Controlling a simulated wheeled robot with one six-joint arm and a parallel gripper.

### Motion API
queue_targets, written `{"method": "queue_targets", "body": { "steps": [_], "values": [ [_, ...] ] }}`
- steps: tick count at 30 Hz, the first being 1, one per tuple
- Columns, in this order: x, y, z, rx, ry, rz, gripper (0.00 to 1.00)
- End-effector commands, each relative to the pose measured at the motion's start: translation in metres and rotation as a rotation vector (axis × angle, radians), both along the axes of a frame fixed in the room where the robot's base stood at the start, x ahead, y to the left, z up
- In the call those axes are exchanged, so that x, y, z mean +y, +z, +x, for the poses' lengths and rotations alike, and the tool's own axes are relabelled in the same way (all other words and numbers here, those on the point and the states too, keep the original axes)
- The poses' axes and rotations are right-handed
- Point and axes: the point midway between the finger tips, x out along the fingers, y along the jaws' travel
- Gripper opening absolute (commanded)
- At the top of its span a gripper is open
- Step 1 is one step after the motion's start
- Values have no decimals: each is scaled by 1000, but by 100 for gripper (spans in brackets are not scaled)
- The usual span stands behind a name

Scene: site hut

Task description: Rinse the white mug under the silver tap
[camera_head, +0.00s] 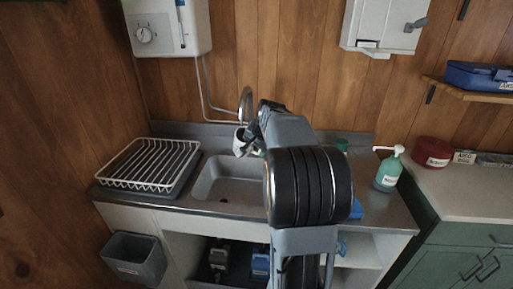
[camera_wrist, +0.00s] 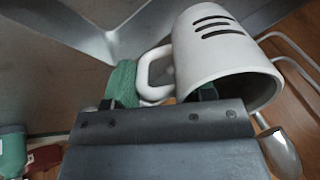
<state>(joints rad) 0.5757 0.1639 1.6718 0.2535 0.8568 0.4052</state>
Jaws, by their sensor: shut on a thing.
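The white mug (camera_head: 239,142) is over the back of the sink (camera_head: 205,183), close below the silver tap (camera_head: 246,98). In the wrist view the mug (camera_wrist: 222,62) shows dark stripes on its side, and its opening faces the lower right. My gripper (camera_head: 250,140) is at the mug's right side. In the wrist view my gripper (camera_wrist: 157,97) is shut on the mug's handle, which lies between the fingers. A silver rounded part, probably the tap (camera_wrist: 280,153), shows at the lower right. I see no running water. The mug's inside is mostly hidden.
A white dish rack (camera_head: 150,164) stands left of the sink, empty. A green soap bottle (camera_head: 387,172) stands at the right of the counter. A white water heater (camera_head: 166,27) hangs above left.

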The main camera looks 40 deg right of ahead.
Motion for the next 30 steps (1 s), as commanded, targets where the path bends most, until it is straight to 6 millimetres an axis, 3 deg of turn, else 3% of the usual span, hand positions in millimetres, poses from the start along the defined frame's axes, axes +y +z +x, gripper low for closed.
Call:
{"method": "queue_targets", "body": {
  "steps": [30],
  "values": [
    [-12,1,-2,-1,0,0,4]
  ]
}}
